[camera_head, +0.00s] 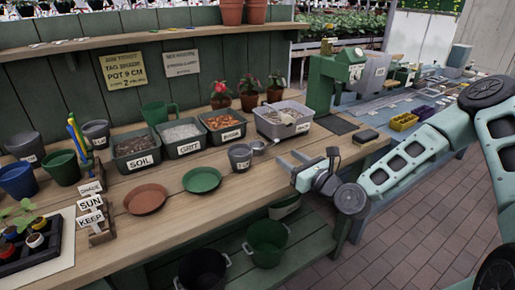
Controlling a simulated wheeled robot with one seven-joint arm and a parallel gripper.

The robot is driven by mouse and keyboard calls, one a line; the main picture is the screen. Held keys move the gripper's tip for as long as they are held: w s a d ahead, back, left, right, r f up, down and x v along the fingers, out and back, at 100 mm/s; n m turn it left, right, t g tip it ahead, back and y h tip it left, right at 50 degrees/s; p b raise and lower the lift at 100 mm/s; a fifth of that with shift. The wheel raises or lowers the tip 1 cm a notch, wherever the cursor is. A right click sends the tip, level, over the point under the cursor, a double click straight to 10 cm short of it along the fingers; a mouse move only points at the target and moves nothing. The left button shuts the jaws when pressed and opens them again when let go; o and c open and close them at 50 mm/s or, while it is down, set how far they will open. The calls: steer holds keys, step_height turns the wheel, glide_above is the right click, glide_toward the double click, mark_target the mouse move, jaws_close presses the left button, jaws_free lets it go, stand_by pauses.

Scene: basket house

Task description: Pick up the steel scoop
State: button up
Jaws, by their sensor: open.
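A small pale-grey metallic object, which looks like the steel scoop (260,146), lies on the bench behind and right of a grey labelled pot (240,158). It is small in the view, and I cannot make out its full shape. My gripper (290,161) is over the bench's front part, to the right of the pot and to the front right of the scoop. Its jaws are open and appear empty, pointing left toward the back of the bench. It is apart from the scoop.
Labelled bins of soil (138,149), grit (182,136) and bark (223,124) stand behind, with a grey tub (283,119) nearby. Two saucers, terracotta (146,199) and green (201,180), lie to the left. A green machine (331,80) stands at right. Bare wood lies in front.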

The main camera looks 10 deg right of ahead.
mark_target(270, 144)
steer(key=x, duration=0.4)
steer(key=shift+w+a+p, duration=0.1)
steer(key=shift+w+p, duration=0.1)
steer(key=shift+p, duration=0.1)
steer(key=shift+r+p+x, duration=0.2)
steer(key=shift+p+x, duration=0.55)
steer(key=shift+x, duration=1.85)
jaws_close()
